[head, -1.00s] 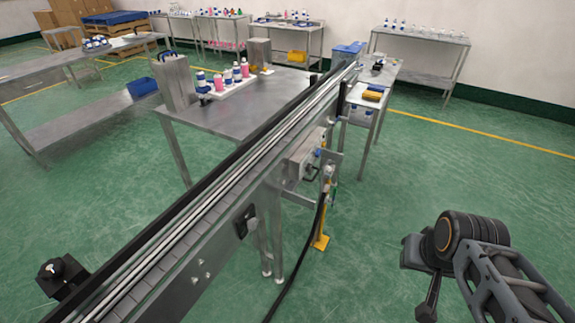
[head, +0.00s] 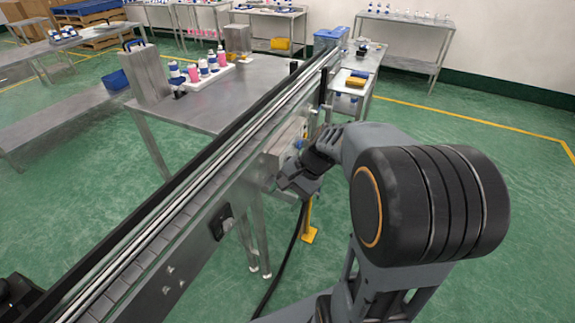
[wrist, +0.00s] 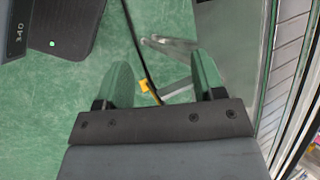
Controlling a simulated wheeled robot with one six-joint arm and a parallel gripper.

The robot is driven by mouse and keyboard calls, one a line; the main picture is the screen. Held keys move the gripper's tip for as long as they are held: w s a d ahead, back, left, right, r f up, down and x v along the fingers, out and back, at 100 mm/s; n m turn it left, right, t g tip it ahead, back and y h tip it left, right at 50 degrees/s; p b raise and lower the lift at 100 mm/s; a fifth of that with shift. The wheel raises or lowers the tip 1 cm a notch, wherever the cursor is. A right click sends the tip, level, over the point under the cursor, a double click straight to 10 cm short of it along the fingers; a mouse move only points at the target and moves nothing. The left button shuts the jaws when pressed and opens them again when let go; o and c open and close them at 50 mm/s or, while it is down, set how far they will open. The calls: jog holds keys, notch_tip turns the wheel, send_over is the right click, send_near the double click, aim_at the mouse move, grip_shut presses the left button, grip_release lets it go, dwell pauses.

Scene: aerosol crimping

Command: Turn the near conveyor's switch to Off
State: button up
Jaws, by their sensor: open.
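The near conveyor (head: 172,238) runs diagonally up and to the right in the head view. A black plate with a small light knob (head: 221,222) sits on its side wall and looks like its switch; its setting is too small to read. My gripper (head: 284,184) is beside the conveyor, to the right of this plate and apart from it. The switch plate does not show in the wrist view.
A steel table (head: 200,105) with bottles stands behind the conveyor. Open green floor lies to the right.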

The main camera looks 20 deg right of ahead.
jog(key=w+d+f+m+t+y+b, duration=0.1)
jog(key=w+d+f+m+t+y, duration=0.1)
jog(key=w+d+f+m+t, duration=0.35)
jog(key=w+d+f+m+t+y+b, duration=0.1)
jog(key=w+d+f+m+t+y, duration=0.15)
jog(key=d+m, duration=0.45)
jog(key=w+d+f+m+t+y+b, duration=0.1)
jog(key=w+d+f+m+t, duration=0.35)
jog(key=d, duration=0.25)
jog(key=p+x, duration=0.1)
jog(key=x, duration=1.2)
jog(key=shift+w+d+r+m+p, duration=0.3)
jog(key=shift+r, duration=0.05)
jog(key=shift+c, duration=0.3)
jog(key=c, duration=0.9)
jog(key=shift+o, duration=0.2)
